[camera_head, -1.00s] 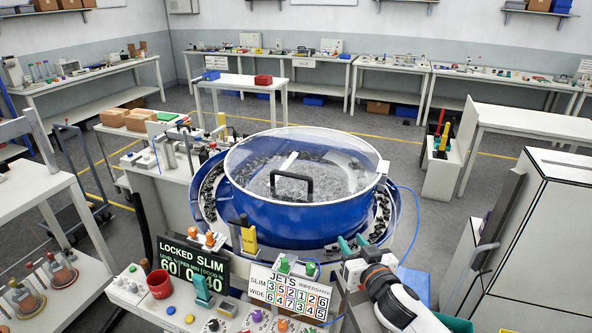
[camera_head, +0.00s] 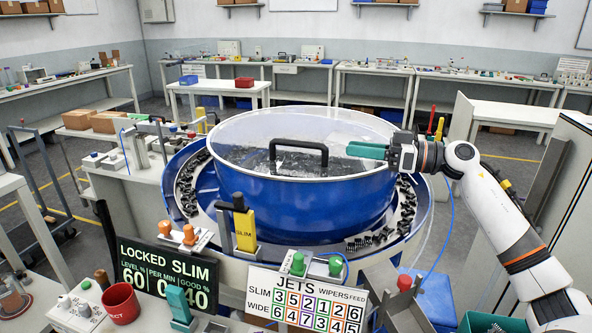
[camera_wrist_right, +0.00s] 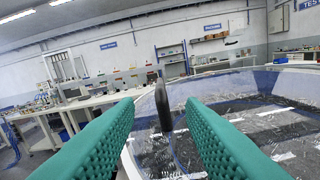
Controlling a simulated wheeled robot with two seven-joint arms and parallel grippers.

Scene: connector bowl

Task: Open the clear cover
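The clear cover (camera_head: 245,128) lies on the blue bowl (camera_head: 300,205) and looks shut. Its black arched handle (camera_head: 298,145) stands at the cover's near side. My right gripper (camera_head: 352,149) is over the right part of the cover, to the right of the handle and apart from it, with teal fingers pointing left. In the right wrist view the two fingers are spread (camera_wrist_right: 160,103), and the handle (camera_wrist_right: 161,108) shows end-on in the gap ahead, with nothing gripped. My left gripper is not in view.
Black parts lie on the track around the bowl. A white cabinet (camera_head: 575,190) stands at right.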

